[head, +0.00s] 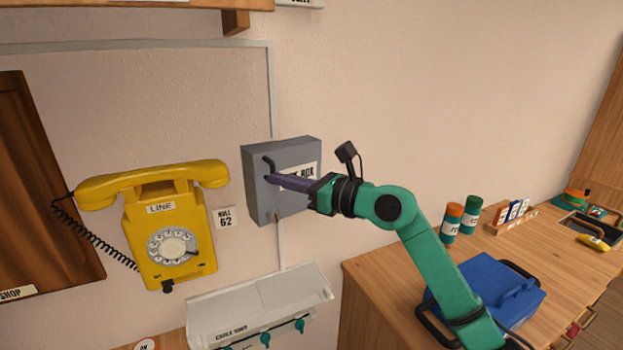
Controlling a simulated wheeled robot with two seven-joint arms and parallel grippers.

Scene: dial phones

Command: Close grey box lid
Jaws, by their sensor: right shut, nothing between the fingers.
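The grey box (293,152) is mounted on the wall in the middle of the head view, right of the yellow phone. Its front face carries a white label partly hidden by my gripper, and a dark handle (269,164) shows at its left edge. The lid looks flush with the box, though I cannot tell whether it is fully closed. My right gripper (272,179) is shut and empty, its purple fingers pointing left across the box front, with the tips close to the handle. I cannot tell if they touch. My left gripper is not in view.
A yellow dial phone (162,208) hangs on the wall at left. A white cable unit (260,300) with teal hooks sits below the box. At right, a wooden desk (375,285) holds a blue case (505,285), two canisters and a small rack. A shelf is above.

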